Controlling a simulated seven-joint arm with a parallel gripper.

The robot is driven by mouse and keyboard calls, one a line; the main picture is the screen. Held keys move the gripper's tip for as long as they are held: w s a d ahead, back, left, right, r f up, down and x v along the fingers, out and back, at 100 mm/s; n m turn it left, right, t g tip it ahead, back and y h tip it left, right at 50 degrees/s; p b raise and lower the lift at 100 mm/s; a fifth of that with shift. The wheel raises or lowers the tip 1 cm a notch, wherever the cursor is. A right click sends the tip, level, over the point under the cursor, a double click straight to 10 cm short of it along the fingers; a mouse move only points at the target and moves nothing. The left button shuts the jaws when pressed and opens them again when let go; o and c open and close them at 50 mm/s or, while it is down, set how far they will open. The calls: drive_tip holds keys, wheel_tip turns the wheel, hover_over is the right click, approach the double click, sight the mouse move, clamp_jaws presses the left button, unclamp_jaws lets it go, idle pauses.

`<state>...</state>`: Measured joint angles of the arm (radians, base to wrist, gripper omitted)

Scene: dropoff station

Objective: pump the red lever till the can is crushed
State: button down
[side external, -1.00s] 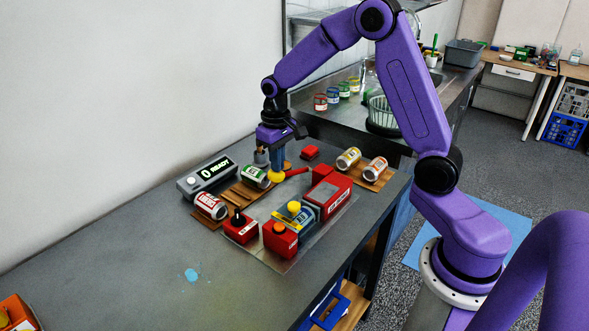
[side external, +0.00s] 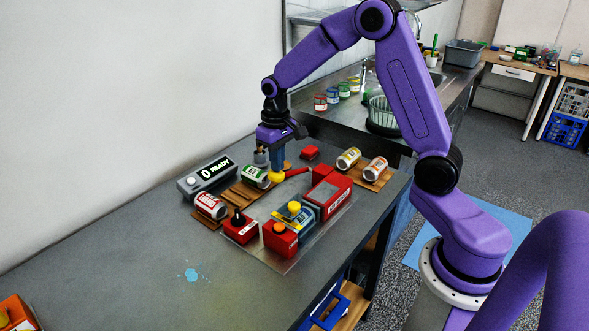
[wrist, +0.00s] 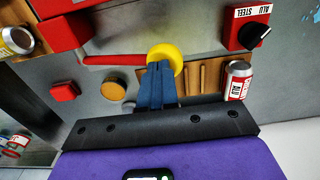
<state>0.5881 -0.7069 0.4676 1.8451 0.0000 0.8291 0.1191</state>
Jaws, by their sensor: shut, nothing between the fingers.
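The red lever (side external: 297,171) sticks out to the left from a red machine and ends in a yellow knob (side external: 276,177). In the wrist view the lever (wrist: 112,61) lies level across the picture, with the knob (wrist: 166,56) at its right end. My gripper (side external: 277,170) is shut and empty, with its blue fingertips (wrist: 158,68) right at the knob; whether they touch cannot be told. A green and white can (side external: 255,177) lies on a wooden rack behind the knob. A red and white can (side external: 211,206) lies further left. No can shows inside the machine.
A grey display (side external: 209,175) reads "0 READY". A red box with a black switch (side external: 240,228), a red box with an orange button (side external: 280,239) and a blue unit (side external: 300,220) stand in front. Two cans lie on a right rack (side external: 377,179).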

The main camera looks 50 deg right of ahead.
sight(276, 180)
drive_tip(key=shift+a+f, duration=0.2)
drive_tip(key=shift+f, duration=0.5)
drive_tip(key=shift+a+f, duration=0.15)
drive_tip(key=shift+f, duration=0.6)
drive_tip(key=shift+a+f, duration=0.1)
drive_tip(key=shift+f, duration=1.1)
